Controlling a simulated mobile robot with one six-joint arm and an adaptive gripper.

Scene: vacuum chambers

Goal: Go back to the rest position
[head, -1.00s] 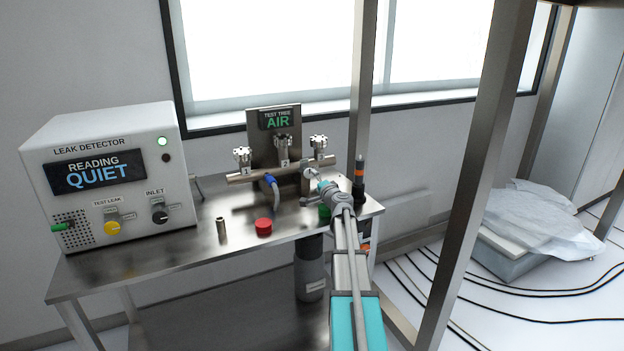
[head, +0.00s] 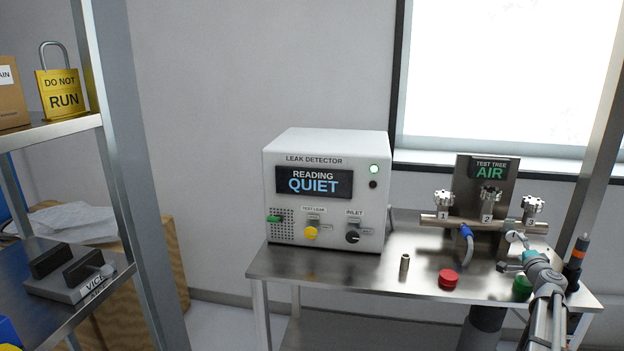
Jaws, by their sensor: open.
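My arm (head: 545,290) enters from the lower right and reaches over the right end of the steel bench. Its teal and grey wrist ends beside the right side of the test tree (head: 487,185). My gripper (head: 512,252) is small and partly hidden there, below valve 3. It is open, and I see nothing held in it. I cannot tell whether it touches the manifold. The test tree's sign reads AIR, and its valves are numbered 1, 2 and 3. A blue-ended hose (head: 466,240) hangs under the manifold.
The leak detector (head: 325,195) reads QUIET, with its green light on. On the bench (head: 350,270) stand a small metal cylinder (head: 404,266), a red cap (head: 448,279) and a green cap (head: 521,286). A shelf rack (head: 125,160) with a DO NOT RUN padlock (head: 62,90) stands at left.

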